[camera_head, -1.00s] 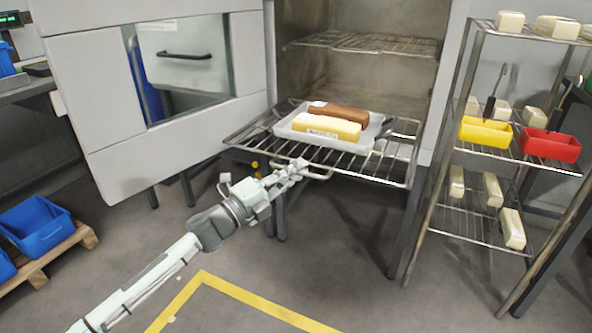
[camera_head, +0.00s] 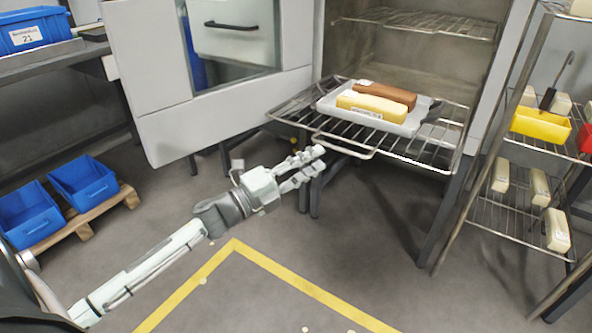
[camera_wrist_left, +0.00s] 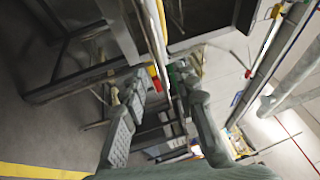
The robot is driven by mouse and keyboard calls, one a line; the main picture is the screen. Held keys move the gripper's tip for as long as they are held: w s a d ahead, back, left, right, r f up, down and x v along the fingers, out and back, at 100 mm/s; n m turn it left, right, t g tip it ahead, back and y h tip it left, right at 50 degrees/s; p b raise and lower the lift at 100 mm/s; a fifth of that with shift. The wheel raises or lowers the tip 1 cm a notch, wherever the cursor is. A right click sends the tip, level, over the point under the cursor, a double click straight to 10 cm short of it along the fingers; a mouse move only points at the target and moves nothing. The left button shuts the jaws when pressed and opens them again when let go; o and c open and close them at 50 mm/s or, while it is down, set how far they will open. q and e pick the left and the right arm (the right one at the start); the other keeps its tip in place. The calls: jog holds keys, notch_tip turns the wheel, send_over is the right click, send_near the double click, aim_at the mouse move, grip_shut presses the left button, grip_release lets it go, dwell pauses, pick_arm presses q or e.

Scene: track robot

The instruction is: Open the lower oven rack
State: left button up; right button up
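The lower oven rack (camera_head: 412,157) is a wire shelf that sticks well out of the open oven (camera_head: 415,55). A light tray (camera_head: 412,124) on it holds a brown loaf-shaped block (camera_head: 387,93) and a yellow one (camera_head: 372,106). The rack has a wire loop handle (camera_head: 345,150) at its front. My left gripper (camera_head: 318,160) is just below and beside this handle; I cannot tell whether they touch. In the left wrist view its two fingers (camera_wrist_left: 165,95) stand apart with no object held between them. My right gripper is not in view.
The oven door (camera_head: 225,105) stands open to the left. An upper rack (camera_head: 420,22) is inside the oven. A wire shelf unit (camera_head: 480,215) with yellow and red bins stands at the right. Blue bins (camera_head: 84,182) sit on a pallet at left. The floor in front is clear.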

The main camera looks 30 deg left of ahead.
pick_arm(q)
jog(key=v, duration=0.5)
dwell(0.4)
jog(key=s+a+f+n+g+y+p, duration=0.1)
jog(key=a+f+n+g+y+p, duration=0.15)
jog(key=f+n+y, duration=0.35)
jog(key=s+a+f+n+g+y+p, duration=0.1)
jog(key=s+a+f+n+g+y, duration=0.15)
jog(key=f+n+y, duration=0.4)
jog(key=s+d+f+n+g+h+p, duration=0.1)
jog(key=s+d+f+n+g, duration=0.3)
jog(key=s, duration=0.5)
jog(key=s+d+f+n+g+h+p, duration=0.1)
jog(key=s+d+f+n+g, duration=0.3)
jog(key=s+f, duration=0.5)
jog(key=shift+d+f+n+g+h+p, duration=0.2)
jog(key=shift+d+n+g+h+p, duration=0.15)
jog(key=shift+n+g, duration=0.65)
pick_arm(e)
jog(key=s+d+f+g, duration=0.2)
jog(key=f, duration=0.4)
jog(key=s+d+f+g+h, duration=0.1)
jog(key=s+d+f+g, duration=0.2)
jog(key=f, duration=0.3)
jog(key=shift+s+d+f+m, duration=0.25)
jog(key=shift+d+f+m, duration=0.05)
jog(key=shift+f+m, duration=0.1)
